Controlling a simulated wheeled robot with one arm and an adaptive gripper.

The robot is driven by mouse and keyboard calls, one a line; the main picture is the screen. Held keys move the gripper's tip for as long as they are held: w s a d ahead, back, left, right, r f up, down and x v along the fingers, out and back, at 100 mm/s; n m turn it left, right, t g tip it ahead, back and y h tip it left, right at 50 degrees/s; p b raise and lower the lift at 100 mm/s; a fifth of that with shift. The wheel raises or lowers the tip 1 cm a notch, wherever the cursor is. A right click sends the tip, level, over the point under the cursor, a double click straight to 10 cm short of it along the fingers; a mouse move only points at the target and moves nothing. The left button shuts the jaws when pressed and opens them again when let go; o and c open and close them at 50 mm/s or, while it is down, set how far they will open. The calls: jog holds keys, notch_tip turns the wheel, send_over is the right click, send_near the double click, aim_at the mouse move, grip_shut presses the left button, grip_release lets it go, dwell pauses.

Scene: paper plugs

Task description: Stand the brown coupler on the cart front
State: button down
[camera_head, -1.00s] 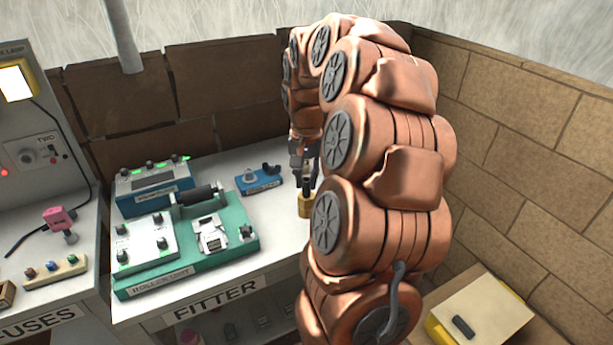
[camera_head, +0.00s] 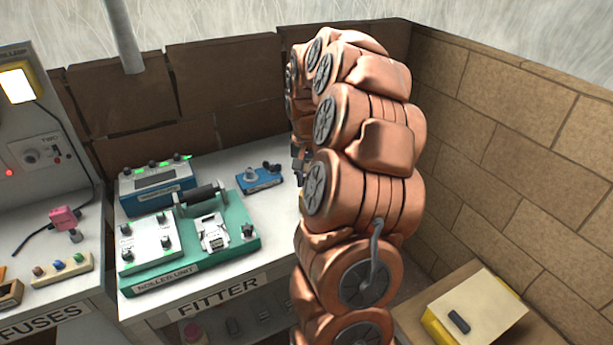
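I cannot make out the brown coupler for sure in the head view. My gripper (camera_head: 299,166) is over the right part of the FITTER bench, mostly hidden behind my copper arm. Its fingertips and anything between them are hidden, so I cannot tell whether it is open or shut. A wooden surface, perhaps the cart (camera_head: 411,318), is at the lower right. A cream and yellow box (camera_head: 478,309) lies on it, with a small dark piece (camera_head: 459,322) on top.
The FITTER bench (camera_head: 262,217) bears a green roller unit (camera_head: 190,258), a blue box (camera_head: 157,186) and a small blue device (camera_head: 259,180). The FUSES bench at the left holds a pink part (camera_head: 63,218) and a strip with coloured knobs (camera_head: 62,270). Brick walls close the back and right.

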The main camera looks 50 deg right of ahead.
jog(key=shift+f, duration=0.4)
jog(key=shift+f, duration=0.15)
jog(key=c, duration=1)
grip_release()
